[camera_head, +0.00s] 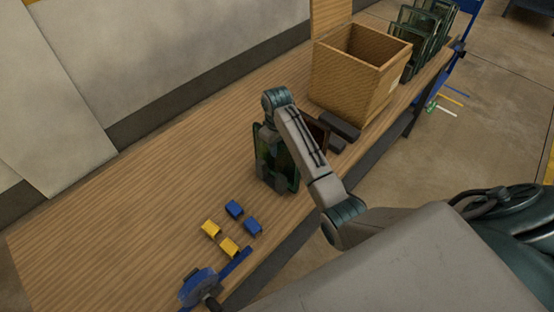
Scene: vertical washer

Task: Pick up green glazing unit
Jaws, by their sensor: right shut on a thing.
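A green glazing unit (289,172), a dark-edged see-through green pane, is upright at the middle of the wooden bench. My right arm comes in from the right and bends down over it at the wrist. My right gripper (272,180) is at the pane and shut on it. The arm partly hides the pane, and the fingers are hard to make out. I cannot tell whether the pane's lower edge touches the bench. More green glazing units (428,32) stand in a row at the far right end. My left gripper is not in view.
An open wooden crate (352,80) stands beyond the arm, with dark blocks (342,128) before it. Blue blocks (234,209) and yellow blocks (210,228) lie nearer, by a round blue item (198,287). The bench's left part (110,225) is clear.

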